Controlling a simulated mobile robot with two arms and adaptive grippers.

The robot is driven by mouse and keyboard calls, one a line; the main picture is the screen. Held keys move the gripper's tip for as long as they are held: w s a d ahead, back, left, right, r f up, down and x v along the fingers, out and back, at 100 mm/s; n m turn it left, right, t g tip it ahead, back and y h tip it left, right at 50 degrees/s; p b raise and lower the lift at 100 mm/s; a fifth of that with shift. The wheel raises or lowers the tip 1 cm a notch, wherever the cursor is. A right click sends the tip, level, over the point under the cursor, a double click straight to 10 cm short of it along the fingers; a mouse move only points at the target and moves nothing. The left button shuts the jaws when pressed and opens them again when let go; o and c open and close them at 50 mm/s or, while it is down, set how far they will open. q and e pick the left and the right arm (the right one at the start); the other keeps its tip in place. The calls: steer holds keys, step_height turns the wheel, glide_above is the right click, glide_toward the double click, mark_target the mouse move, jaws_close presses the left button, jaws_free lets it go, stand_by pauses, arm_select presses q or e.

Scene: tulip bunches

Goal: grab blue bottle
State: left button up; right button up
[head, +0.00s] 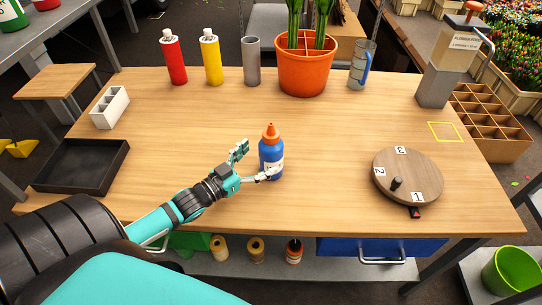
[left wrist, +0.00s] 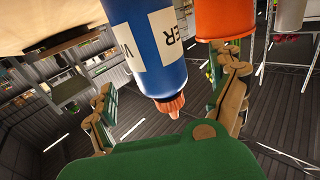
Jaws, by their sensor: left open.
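The blue bottle (head: 271,158) with an orange nozzle cap and a white label stands upright on the wooden table, near the middle front. My left gripper (head: 255,161) is open just left of the bottle, with one finger behind it to the left and the other low by its front side. In the left wrist view the blue bottle (left wrist: 155,45) appears upside down between the two spread fingers of the left gripper (left wrist: 170,105). I cannot tell whether a finger touches it. My right gripper is not in view.
A red bottle (head: 173,60), yellow bottle (head: 211,60), grey cup (head: 252,62), orange pot (head: 305,75) and clear mug (head: 361,65) line the table's back. A round numbered board (head: 420,178) lies right, a black tray (head: 75,175) left. Table space around the blue bottle is clear.

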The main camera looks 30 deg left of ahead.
mark_target(271, 149)
arm_select(q)
steer(key=x, duration=0.4)
steer(key=shift+w+d+r+p, duration=0.15)
steer(key=shift+w+p, duration=0.15)
steer(key=shift+p, duration=0.1)
steer(key=shift+w, duration=0.2)
steer(key=c, duration=1.5)
steer(key=shift+c, duration=0.2)
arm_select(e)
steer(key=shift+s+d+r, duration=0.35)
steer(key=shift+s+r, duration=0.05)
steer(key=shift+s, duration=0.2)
arm_select(q)
steer(key=shift+r, duration=0.1)
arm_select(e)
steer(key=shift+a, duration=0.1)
